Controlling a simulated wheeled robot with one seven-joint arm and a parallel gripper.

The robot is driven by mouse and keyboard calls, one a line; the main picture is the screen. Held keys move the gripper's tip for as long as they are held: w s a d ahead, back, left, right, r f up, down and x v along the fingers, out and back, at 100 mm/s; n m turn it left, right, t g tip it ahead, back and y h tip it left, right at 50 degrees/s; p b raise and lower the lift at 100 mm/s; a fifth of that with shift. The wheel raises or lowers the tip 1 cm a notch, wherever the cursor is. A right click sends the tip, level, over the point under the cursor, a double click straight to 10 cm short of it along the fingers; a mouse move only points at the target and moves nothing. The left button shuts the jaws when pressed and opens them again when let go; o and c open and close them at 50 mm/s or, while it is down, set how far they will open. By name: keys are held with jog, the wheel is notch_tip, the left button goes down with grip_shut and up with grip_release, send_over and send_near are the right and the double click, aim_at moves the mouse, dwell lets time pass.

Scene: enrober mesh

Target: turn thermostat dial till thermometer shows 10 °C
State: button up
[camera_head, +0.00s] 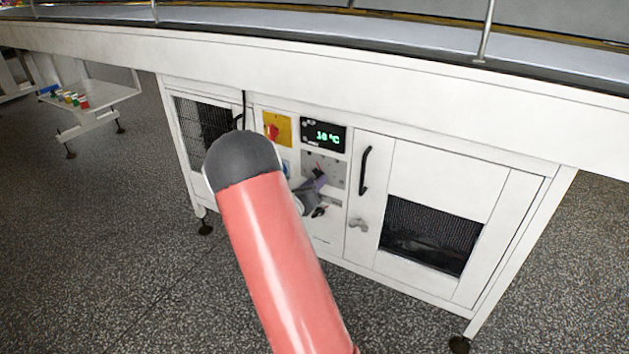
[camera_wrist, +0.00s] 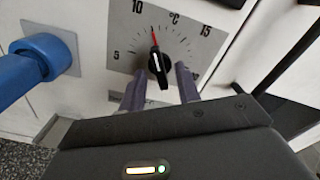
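The thermostat dial (camera_wrist: 157,62) is a black knob with a red pointer on a grey scale plate (camera_wrist: 196,38) marked 5, 10 and 15 °C. Its pointer stands near the top, just right of the 10. My gripper (camera_wrist: 160,82) has its two purple fingers on either side of the knob, with gaps visible on both sides. In the head view my gripper (camera_head: 317,182) is in front of the scale plate, partly hidden by my arm, and the dial cannot be made out. The thermometer display (camera_head: 325,135) above shows green digits that look like 10 °C, though small.
A yellow plate with a red switch (camera_head: 274,131) is left of the display. A blue round part (camera_wrist: 45,55) is left of the dial. A cabinet door with a black handle (camera_head: 365,170) is to the right. The conveyor edge (camera_head: 400,72) overhangs above.

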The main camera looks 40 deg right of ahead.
jog(key=shift+w+d, duration=0.2)
jog(key=shift+d, duration=0.4)
jog(key=c, duration=0.6)
jog(key=m+b, duration=0.5)
jog(key=b, duration=0.1)
jog(key=o, duration=0.6)
